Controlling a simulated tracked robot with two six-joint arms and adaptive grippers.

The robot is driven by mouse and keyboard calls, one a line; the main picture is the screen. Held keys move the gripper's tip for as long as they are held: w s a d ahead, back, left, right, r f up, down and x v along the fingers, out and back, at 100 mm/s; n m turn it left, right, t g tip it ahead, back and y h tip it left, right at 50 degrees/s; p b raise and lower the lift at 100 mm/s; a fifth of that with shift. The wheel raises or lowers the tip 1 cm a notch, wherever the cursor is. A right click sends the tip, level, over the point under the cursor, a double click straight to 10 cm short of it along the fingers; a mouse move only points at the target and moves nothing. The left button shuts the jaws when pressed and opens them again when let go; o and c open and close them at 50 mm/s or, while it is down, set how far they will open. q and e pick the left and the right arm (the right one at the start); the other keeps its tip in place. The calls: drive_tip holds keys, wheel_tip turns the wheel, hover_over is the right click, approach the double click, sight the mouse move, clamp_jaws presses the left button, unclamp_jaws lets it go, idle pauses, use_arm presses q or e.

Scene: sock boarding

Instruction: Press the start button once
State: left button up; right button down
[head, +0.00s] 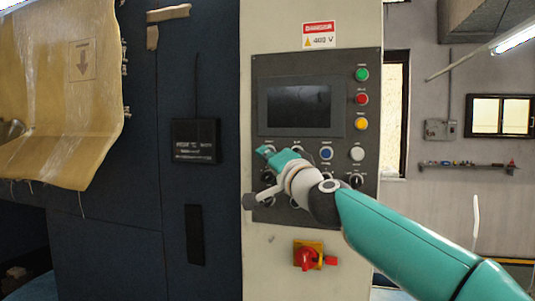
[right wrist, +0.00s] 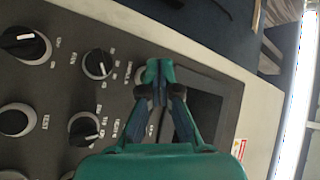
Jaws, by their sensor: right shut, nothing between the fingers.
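The control panel (head: 317,118) on the cream cabinet carries a column of green (head: 361,74), red (head: 361,98) and yellow (head: 361,123) buttons. A blue button (head: 326,153) and a white button (head: 357,153) sit below the screen. The labels are too small to read, so I cannot tell which is start. My right gripper (head: 265,151) is shut and empty at the panel's left side, below the screen. In the right wrist view its closed fingertips (right wrist: 157,72) partly cover a round control; contact cannot be told. My left gripper is not in view.
A dark screen (head: 299,106) fills the panel's upper left. Black rotary knobs (right wrist: 97,64) lie near the fingertips. A red rotary switch (head: 308,256) on a yellow plate sits below the panel. A black box (head: 196,140) is on the dark cabinet to the left.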

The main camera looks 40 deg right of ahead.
drive_tip(key=shift+w+d, duration=0.2)
drive_tip(key=shift+d, duration=0.15)
idle(0.8)
drive_tip(key=shift+a+r, duration=0.1)
drive_tip(key=shift+a, duration=0.05)
drive_tip(key=shift+s+a, duration=0.45)
drive_tip(key=shift+a, duration=0.1)
idle(0.3)
drive_tip(key=a+p, duration=0.1)
drive_tip(key=s+a, duration=0.1)
drive_tip(key=a, duration=0.1)
drive_tip(key=s+a+p, duration=0.1)
drive_tip(key=shift+s+a+p, duration=0.2)
drive_tip(key=shift+a+p, duration=0.05)
drive_tip(key=shift+p, duration=0.05)
idle(0.7)
